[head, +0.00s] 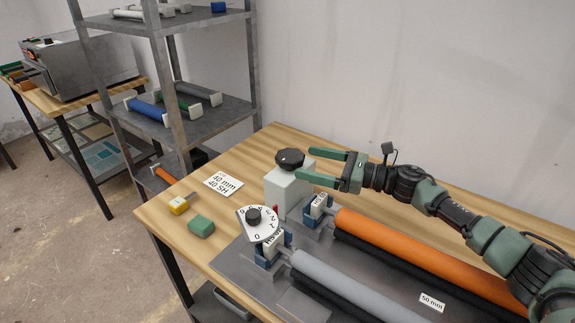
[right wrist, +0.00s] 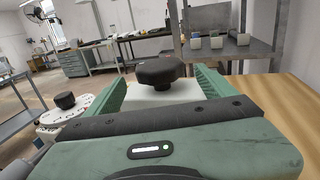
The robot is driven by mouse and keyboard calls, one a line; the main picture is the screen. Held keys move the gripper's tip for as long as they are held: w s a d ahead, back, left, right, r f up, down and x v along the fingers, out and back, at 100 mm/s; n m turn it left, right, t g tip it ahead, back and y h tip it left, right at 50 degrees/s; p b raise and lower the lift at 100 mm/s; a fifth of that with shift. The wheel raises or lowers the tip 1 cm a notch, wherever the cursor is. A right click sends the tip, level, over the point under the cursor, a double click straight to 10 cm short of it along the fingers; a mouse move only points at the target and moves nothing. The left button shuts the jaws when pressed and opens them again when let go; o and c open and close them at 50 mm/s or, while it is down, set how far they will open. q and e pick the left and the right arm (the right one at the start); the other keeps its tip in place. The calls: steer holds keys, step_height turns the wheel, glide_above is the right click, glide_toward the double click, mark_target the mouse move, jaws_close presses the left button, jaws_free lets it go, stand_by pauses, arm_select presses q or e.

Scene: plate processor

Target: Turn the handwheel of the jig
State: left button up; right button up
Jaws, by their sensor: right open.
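The handwheel (head: 289,157) is a black lobed knob on top of a white block (head: 288,190) at the back left of the jig (head: 232,248). My right gripper (head: 305,166) is open, with its green fingers pointing left at the handwheel. In the right wrist view the handwheel (right wrist: 160,71) stands ahead, between the two open fingers (right wrist: 161,79), with a gap on each side. No finger visibly touches it. My left gripper is not in view.
A numbered white dial (head: 258,228) with a black knob stands in front of the block. An orange roller (head: 420,250) and a grey roller (head: 345,285) lie on the jig. A green block (head: 201,226), a yellow item (head: 179,205) and a label card (head: 223,183) lie to the left.

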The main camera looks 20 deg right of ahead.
mark_target(287, 157)
steer(key=x, duration=0.2)
steer(key=p+x, duration=0.1)
steer(key=x, duration=0.2)
steer(key=shift+w+a+r+p, duration=0.15)
steer(key=shift+a+r+p, duration=0.05)
steer(key=shift+a+p, duration=0.1)
steer(key=shift+w+a+f, duration=0.1)
steer(key=shift+w+a, duration=0.3)
steer(key=shift+a, duration=0.1)
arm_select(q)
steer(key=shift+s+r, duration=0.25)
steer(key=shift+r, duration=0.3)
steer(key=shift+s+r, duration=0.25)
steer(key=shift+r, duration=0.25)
arm_select(e)
steer(key=c, duration=1.4)
